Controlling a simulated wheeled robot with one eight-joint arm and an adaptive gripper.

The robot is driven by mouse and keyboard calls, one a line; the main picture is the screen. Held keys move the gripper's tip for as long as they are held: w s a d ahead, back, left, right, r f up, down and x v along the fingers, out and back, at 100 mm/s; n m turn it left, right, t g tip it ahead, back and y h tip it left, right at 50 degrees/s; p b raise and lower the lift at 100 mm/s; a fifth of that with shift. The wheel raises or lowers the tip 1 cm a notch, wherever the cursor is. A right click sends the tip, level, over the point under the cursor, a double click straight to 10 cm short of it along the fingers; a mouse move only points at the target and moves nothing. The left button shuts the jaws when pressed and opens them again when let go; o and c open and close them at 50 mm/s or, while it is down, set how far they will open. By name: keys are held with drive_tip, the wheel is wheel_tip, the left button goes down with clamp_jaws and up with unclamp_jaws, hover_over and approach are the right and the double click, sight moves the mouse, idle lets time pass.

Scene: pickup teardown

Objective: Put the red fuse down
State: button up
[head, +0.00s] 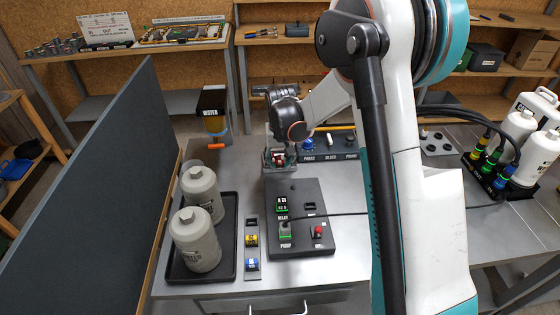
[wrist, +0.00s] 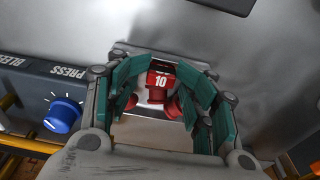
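The red fuse (wrist: 160,82), marked 10, sits between the teal-padded fingers of my gripper (wrist: 160,100) in the wrist view. The fingers close in on it from both sides, and it looks gripped. In the head view the red fuse (head: 279,158) shows between the fingers of my gripper (head: 279,163), just behind the black panel (head: 300,250). A grey metal surface lies under it; I cannot tell whether the fuse touches it. A narrow fuse holder (head: 252,276) at the panel's left holds a yellow fuse (head: 252,240) and a blue fuse (head: 252,264); its rear slot looks empty.
Two grey canisters (head: 195,240) stand in a black tray (head: 230,272) at left, beside a dark partition (head: 90,190). A cable crosses the panel's right side. A strip with a blue knob (head: 308,144) lies behind right; the knob (wrist: 62,114) shows in the wrist view.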

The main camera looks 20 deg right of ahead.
drive_tip(key=shift+r, duration=0.15)
drive_tip(key=shift+r+p, duration=0.25)
drive_tip(key=shift+p, duration=0.1)
wheel_tip(320, 180, up, 12)
drive_tip(key=s+p, duration=0.1)
drive_tip(key=p, duration=0.2)
drive_tip(key=s+r+n+t, duration=0.1)
drive_tip(key=s+r+t, duration=0.2)
drive_tip(key=s+r, duration=0.95)
drive_tip(key=s+f+n+t, duration=0.1)
drive_tip(key=s+f+t, duration=0.1)
drive_tip(key=s, duration=1.5)
drive_tip(key=shift+s+t, duration=0.3)
drive_tip(key=shift+t, duration=0.1)
